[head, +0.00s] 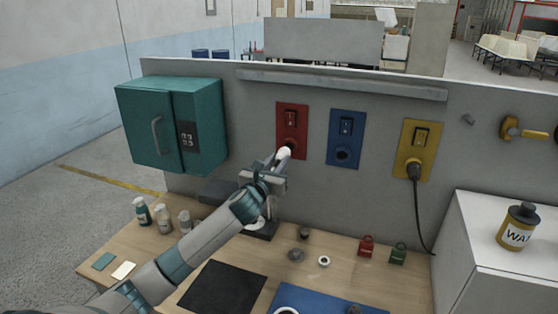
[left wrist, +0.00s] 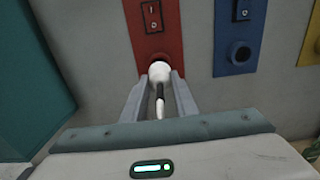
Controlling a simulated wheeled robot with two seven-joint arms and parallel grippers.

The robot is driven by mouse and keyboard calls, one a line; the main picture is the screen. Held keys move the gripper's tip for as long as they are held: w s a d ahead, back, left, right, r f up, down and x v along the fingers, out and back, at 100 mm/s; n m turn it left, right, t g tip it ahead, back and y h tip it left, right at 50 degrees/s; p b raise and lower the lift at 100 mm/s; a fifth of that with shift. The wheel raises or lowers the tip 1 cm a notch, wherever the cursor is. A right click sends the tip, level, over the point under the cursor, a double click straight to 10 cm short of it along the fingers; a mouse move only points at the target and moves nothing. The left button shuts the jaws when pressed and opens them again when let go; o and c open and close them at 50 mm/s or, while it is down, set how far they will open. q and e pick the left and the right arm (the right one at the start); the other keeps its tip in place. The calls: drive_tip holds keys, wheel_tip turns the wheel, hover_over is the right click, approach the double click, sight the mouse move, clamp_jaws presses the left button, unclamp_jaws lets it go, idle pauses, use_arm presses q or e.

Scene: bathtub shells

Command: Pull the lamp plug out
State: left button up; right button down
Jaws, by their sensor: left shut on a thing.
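A white plug (head: 284,153) is at the lower part of the red outlet panel (head: 291,120). My left gripper (head: 276,168) is shut on this plug. In the left wrist view the white plug (left wrist: 160,72) lies between the two fingers, with a short dark cord trailing from it. The plug covers much of the red socket, so I cannot tell whether it is seated in it or just clear of it. My right gripper is not in view.
A blue panel (head: 346,138) with an empty socket is right of the red one. A teal cabinet (head: 173,125) hangs on the left. The wooden bench (head: 335,262) holds bottles, small parts and red and green padlocks. A yellow can (head: 518,227) stands on a white box.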

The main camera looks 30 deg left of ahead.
use_arm(q)
drive_tip(key=shift+s, duration=0.1)
drive_tip(key=shift+s, duration=0.1)
idle(0.4)
drive_tip(key=shift+v, duration=2.4)
